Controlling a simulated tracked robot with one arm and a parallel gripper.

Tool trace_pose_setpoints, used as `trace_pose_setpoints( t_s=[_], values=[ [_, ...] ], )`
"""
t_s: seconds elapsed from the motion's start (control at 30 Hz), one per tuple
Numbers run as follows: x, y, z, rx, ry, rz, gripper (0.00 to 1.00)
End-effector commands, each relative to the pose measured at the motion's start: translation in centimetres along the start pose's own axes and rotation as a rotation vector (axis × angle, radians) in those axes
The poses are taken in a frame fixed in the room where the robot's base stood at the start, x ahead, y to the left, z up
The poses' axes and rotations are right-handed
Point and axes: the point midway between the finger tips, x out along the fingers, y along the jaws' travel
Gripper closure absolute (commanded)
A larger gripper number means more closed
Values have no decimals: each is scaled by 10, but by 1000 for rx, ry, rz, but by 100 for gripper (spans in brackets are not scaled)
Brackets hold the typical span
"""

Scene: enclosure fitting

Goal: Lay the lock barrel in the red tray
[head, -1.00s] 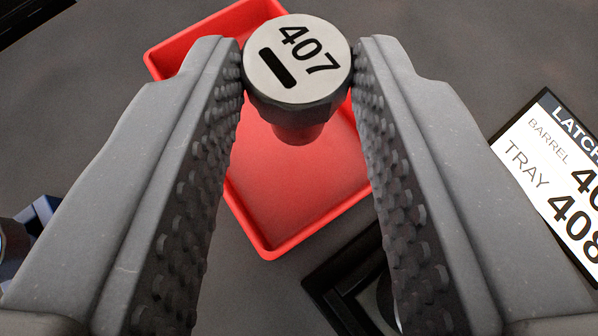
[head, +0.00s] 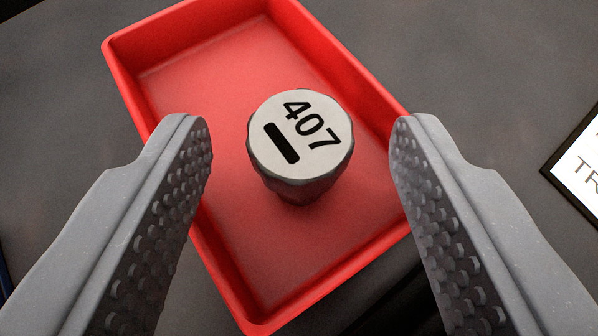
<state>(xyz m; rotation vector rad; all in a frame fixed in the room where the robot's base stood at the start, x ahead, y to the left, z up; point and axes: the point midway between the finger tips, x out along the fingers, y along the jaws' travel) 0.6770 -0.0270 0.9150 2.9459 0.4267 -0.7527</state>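The lock barrel (head: 299,147) has a pale round face marked 407 with a black slot, and a dark body below. It stands upright, face up, inside the red tray (head: 218,262), near the middle of the floor. Its lower end is mostly hidden under its head. My gripper (head: 300,135) is open, with one textured grey finger on each side of the barrel and a clear gap on both sides. The fingers reach over the tray's left and right walls.
A white label card (head: 582,170) in a dark frame lies at the right edge, mostly cut off. A dark object (head: 405,300) shows in part below the tray, behind my right finger. The grey surface around the tray's upper right is clear.

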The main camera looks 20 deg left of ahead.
Motion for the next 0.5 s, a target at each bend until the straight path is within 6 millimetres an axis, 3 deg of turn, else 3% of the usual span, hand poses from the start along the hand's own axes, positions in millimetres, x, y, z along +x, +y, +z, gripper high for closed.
trace_pose_setpoints(
  t_s=[0.27, 0.5],
  values=[
    [-3, 0, -2, 1, 1, 1, 50],
    [-33, 2, -3, 1, 1, 3, 50]
  ],
)
